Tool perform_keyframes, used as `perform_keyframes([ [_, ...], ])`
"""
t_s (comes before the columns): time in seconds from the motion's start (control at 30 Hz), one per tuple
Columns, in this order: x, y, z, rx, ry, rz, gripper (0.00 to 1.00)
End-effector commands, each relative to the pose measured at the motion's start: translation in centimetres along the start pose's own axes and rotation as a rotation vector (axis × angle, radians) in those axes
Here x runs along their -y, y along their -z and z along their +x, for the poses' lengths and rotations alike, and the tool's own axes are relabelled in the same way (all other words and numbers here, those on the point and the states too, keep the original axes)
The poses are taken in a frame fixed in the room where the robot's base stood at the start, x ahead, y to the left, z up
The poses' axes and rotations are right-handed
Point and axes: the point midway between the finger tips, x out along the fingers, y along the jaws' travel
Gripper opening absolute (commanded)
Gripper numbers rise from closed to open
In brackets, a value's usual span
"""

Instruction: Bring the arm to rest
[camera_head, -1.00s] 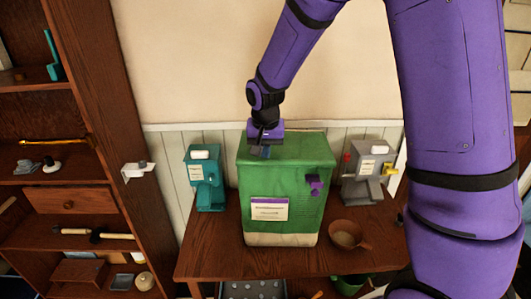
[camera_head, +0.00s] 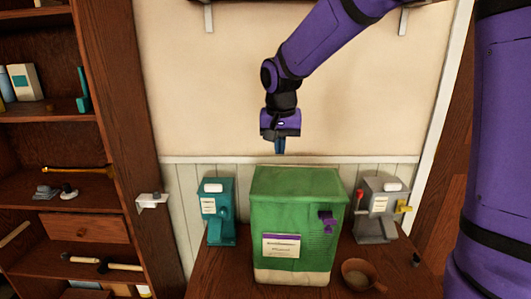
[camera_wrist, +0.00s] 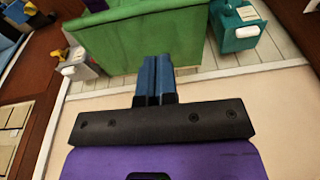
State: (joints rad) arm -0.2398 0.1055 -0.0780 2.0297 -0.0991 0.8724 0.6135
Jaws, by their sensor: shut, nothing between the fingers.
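My gripper (camera_head: 280,146) hangs at the end of my purple arm, fingers pointing down, above the back of the green box and in front of the cream wall. In the wrist view its two blue fingers (camera_wrist: 155,75) are pressed together with nothing between them. The fingertips are apart from the green box (camera_head: 298,210), which stands on the wooden table with a white label and a purple knob on its front. The box's green side also shows in the wrist view (camera_wrist: 120,42).
A teal dispenser (camera_head: 219,215) stands left of the box and a grey dispenser (camera_head: 376,212) right of it. A brown pan (camera_head: 358,276) is at the front right. A wooden shelf unit (camera_head: 130,110) stands at the left. The wall area around my gripper is clear.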

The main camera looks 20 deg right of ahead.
Motion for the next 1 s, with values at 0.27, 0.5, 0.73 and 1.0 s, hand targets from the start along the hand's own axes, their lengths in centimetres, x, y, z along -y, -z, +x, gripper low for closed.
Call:
perform_keyframes([
  [0.27, -1.2, -1.0, -1.6, -0.014, 0.016, -0.018, 0.0],
  [0.5, -5.7, -5.2, -6.1, -0.066, 0.066, -0.092, 0.0],
  [0.73, -9.8, -10.3, -9.1, -0.131, 0.103, -0.177, 0.0],
  [1.0, -14.0, -16.7, -10.7, -0.218, 0.125, -0.278, 0.0],
])
